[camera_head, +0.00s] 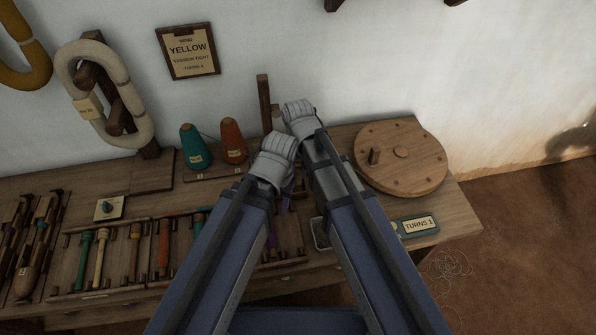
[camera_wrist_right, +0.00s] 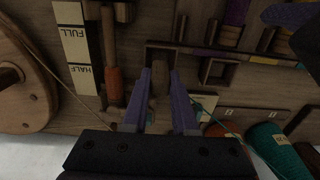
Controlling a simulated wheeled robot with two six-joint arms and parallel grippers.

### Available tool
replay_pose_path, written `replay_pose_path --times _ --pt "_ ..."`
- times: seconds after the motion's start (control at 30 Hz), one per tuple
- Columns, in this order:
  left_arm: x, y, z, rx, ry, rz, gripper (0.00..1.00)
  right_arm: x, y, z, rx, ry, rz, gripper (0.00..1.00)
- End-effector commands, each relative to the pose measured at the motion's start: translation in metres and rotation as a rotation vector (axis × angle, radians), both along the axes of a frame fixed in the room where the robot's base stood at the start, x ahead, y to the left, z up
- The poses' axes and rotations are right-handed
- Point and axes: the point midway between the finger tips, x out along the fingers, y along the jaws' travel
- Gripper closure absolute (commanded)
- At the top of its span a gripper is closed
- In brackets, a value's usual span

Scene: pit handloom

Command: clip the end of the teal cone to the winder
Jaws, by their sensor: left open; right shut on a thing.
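The teal cone (camera_head: 191,147) stands on a board at the back, left of the orange cone (camera_head: 232,141); it also shows at lower right in the right wrist view (camera_wrist_right: 270,142). A thin teal thread (camera_wrist_right: 207,95) runs towards my right gripper (camera_wrist_right: 160,74), which is shut on what looks like its end; the held piece is barely visible. The winder's wooden wheel (camera_head: 412,158) is at the right of the bench and at left in the wrist view (camera_wrist_right: 22,82). My left gripper (camera_head: 287,196) is open, mostly hidden behind its arm.
A FULL/HALF gauge (camera_wrist_right: 78,45) stands beside an orange-brown rod (camera_wrist_right: 113,86). A TURNS 1 display (camera_head: 418,225) lies at the front right. Several bobbins (camera_head: 101,258) fill racks at the left. A YELLOW sign (camera_head: 188,52) hangs on the wall. My forearms converge over the bench.

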Motion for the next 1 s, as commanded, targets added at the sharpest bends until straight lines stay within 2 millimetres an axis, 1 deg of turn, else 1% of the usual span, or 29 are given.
replay_pose_path --times 0.03,0.2,0.3,0.43,0.83,0.87,1.0 --pt "0.0 0.0 -0.01 0.0 0.0 0.0 0.5 0.0 0.0 -0.01 0.0 0.0 0.0 1.0" --pt "0.0 0.0 -0.025 0.0 0.0 0.0 0.5 0.0 0.0 -0.025 0.0 0.0 0.0 1.0" --pt "0.0 0.0 -0.031 0.0 0.0 0.0 0.5 0.0 0.0 -0.031 0.0 0.0 0.0 1.0" --pt "0.0 0.0 -0.034 0.0 0.0 0.0 0.5 0.0 0.0 -0.034 0.0 0.0 0.0 1.0" --pt "0.0 0.0 -0.033 0.0 0.0 0.0 0.5 0.0 0.0 -0.033 0.0 0.0 0.0 1.0" --pt "0.0 0.0 -0.033 0.0 0.0 0.0 0.5 0.0 0.0 -0.033 0.0 0.0 0.0 0.73" --pt "0.0 0.0 -0.033 0.0 0.0 0.0 0.5 0.0 0.0 -0.033 0.0 0.0 0.0 0.57"
